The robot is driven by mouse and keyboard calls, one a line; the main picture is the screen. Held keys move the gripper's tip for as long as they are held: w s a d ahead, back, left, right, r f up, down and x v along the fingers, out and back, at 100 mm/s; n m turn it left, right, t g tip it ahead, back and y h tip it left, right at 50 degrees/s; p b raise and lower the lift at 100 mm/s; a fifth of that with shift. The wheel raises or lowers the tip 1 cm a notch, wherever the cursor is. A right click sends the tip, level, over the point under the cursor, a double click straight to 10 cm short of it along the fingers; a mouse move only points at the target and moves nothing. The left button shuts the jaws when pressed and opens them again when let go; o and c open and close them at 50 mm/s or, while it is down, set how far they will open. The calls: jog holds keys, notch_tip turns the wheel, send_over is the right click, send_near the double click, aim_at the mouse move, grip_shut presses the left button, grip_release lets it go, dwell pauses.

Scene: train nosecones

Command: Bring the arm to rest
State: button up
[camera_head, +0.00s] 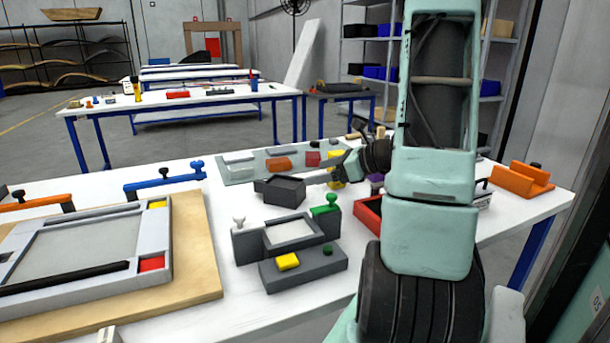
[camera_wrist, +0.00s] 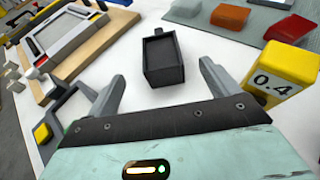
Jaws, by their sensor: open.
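My gripper (camera_wrist: 160,88) is open and empty in the wrist view, its two fingers spread apart above the white table. A dark grey open box (camera_wrist: 163,58) with a small tab lies beyond and between the fingertips, apart from them. In the head view my gripper (camera_head: 335,172) is small and partly hidden by my arm, just right of the same dark box (camera_head: 280,190). My arm rises in front of the table at right of centre and hides part of it.
A grey fixture (camera_head: 300,262) with yellow and green buttons stands in front of the box. A framed panel on a wooden board (camera_head: 198,270) lies left. A yellow block marked 0.4 (camera_wrist: 280,72) is near the right finger. An orange holder (camera_head: 522,178) stands far right.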

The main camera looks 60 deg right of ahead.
jog(key=shift+v, duration=1.1)
